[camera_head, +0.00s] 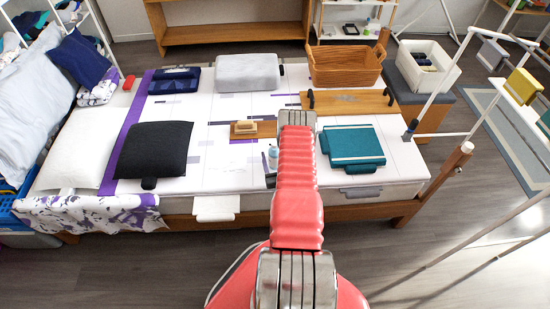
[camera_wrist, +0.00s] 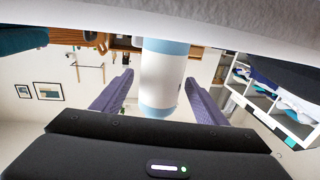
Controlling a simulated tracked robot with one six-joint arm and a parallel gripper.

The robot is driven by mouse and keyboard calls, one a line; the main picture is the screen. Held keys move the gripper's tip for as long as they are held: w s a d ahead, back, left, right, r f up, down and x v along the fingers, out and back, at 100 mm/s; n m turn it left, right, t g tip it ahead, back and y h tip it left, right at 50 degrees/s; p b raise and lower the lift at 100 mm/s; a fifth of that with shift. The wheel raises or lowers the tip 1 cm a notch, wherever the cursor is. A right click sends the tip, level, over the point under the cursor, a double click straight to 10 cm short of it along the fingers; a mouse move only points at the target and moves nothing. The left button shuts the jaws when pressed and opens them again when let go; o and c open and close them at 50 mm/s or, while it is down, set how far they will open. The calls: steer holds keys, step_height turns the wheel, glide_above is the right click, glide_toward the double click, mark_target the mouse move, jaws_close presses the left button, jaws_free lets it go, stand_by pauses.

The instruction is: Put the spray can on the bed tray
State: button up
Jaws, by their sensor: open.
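The spray can (camera_wrist: 163,78) is white with pale blue bands. In the wrist view, which is upside down, it stands on the white bed surface between the two purple fingers of my gripper (camera_wrist: 159,80). The fingers are open, with a gap on each side of the can. In the head view a small pale blue and white item, apparently the can (camera_head: 273,153), stands just left of my red arm. My arm hides the gripper there. The bed tray (camera_head: 365,101) is a wooden board with dark handles, lying on the bed farther back and to the right. It looks empty.
A teal folded item (camera_head: 352,144) lies right of my arm. A small wooden board (camera_head: 243,135) with a tan block lies to the left. A wicker basket (camera_head: 345,68) stands behind the tray. A black cushion (camera_head: 155,149) and a white rail frame (camera_head: 447,80) flank the area.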

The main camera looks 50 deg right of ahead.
mark_target(275, 143)
steer(key=shift+w+d, duration=0.15)
steer(key=shift+w, duration=0.05)
steer(key=shift+c, duration=0.6)
steer(key=c, duration=1.4)
steer(key=shift+r, duration=0.1)
steer(key=shift+r, duration=4.95)
steer(key=shift+f, duration=0.15)
